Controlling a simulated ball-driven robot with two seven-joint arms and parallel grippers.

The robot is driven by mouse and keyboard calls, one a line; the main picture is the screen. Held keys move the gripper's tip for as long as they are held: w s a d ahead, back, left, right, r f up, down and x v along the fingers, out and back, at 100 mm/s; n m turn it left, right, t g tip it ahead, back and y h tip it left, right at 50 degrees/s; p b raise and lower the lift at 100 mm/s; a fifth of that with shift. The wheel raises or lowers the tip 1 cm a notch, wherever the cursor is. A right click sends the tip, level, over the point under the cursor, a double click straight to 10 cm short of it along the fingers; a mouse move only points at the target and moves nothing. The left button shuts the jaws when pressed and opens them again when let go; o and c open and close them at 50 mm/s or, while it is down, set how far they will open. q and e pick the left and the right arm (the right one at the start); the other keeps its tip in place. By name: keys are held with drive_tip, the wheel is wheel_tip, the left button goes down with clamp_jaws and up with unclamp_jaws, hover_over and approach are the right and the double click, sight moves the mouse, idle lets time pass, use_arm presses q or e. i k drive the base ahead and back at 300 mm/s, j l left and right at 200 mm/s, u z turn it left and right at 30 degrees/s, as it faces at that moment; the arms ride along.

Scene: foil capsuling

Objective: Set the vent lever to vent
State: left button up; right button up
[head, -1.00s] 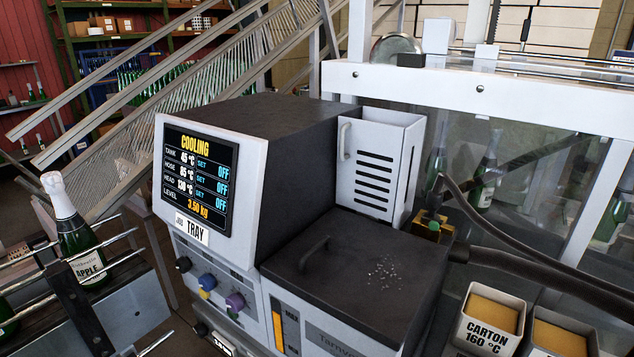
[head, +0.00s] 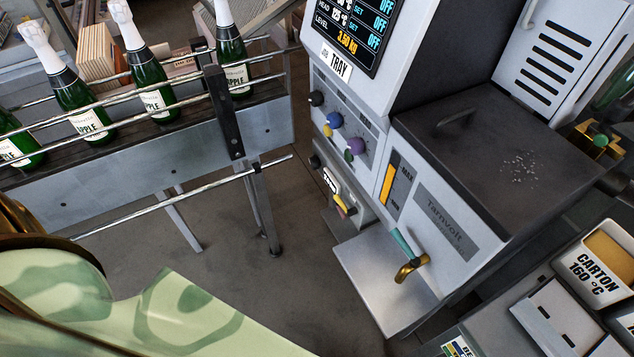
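The grey melter unit (head: 440,215) with the TRAY label stands right of centre. A small lever with a yellow and dark red handle (head: 345,204) sits low on its front, below a small white label (head: 331,180) too small to read. A teal-handled brass tap (head: 408,262) is on the lower right of the front, above a pale metal tray (head: 385,275). I cannot tell for certain which of these is the vent lever, and no vent marking is readable. Neither gripper is in view.
Several coloured knobs (head: 335,119) sit on the unit's front panel. Green bottles (head: 153,98) stand on a railed conveyor (head: 170,160) at left. Open floor (head: 200,285) lies between conveyor and unit. A green patterned surface fills the lower left.

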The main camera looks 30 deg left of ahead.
sight(353, 211)
drive_tip(key=u, duration=0.65)
drive_tip(key=j+u, duration=0.4)
drive_tip(key=j, duration=0.9)
